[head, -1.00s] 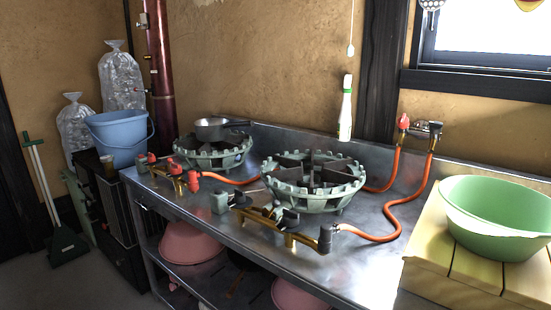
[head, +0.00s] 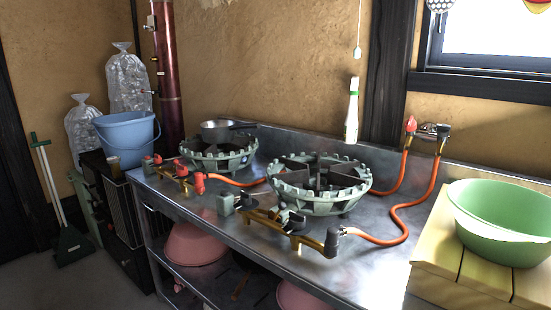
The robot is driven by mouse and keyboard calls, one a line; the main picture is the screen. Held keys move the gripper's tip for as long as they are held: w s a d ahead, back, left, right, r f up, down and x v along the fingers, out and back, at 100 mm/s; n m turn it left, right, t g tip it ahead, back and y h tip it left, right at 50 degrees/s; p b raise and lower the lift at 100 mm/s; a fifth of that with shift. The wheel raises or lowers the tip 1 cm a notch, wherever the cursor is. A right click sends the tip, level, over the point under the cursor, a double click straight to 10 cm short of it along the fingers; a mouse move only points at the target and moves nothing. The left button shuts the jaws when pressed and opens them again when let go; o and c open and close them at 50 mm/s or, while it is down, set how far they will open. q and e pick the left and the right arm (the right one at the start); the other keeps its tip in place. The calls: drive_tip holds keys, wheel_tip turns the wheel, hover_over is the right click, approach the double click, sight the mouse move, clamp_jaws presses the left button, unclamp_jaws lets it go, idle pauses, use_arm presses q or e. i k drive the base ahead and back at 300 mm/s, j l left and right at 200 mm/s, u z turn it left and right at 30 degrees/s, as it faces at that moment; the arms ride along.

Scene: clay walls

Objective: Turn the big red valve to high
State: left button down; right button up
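Several red valve parts show. The far gas burner (head: 222,160) has a brass pipe at its front with a larger red piece (head: 198,184) at the right end, by the orange hose. Another red valve handle (head: 411,126) stands upright on the wall gas outlet, beside a black one (head: 442,131). I cannot tell any valve's setting at this size. The near burner (head: 318,197) has black knobs (head: 292,221) on its brass pipe. Neither of my grippers is in view.
Both burners stand on a steel counter (head: 372,262). Orange hoses (head: 402,213) cross the counter. A white-green bottle (head: 352,115) is at the wall. A green basin (head: 500,235) sits on wooden boards (head: 455,262) at right. Floor at left is partly clear.

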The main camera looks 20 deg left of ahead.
sight(181, 170)
drive_tip(key=u, duration=1.2)
drive_tip(key=z, duration=1.55)
drive_tip(key=j+z, duration=0.25)
drive_tip(key=z, duration=0.15)
drive_tip(key=j+z, duration=0.2)
drive_tip(key=z, duration=0.2)
drive_tip(key=j+z, duration=0.25)
drive_tip(key=z, duration=0.2)
drive_tip(key=k+j+z, duration=0.15)
drive_tip(key=z, duration=0.2)
drive_tip(key=k+j+z, duration=0.45)
drive_tip(key=z, duration=0.25)
drive_tip(key=k+j+z, duration=0.25)
drive_tip(key=k, duration=0.25)
drive_tip(key=k+z, duration=0.25)
drive_tip(key=k, duration=0.25)
drive_tip(key=k+u, duration=0.5)
drive_tip(key=k+j+u, duration=0.1)
drive_tip(key=k+u, duration=0.4)
drive_tip(key=i, duration=0.1)
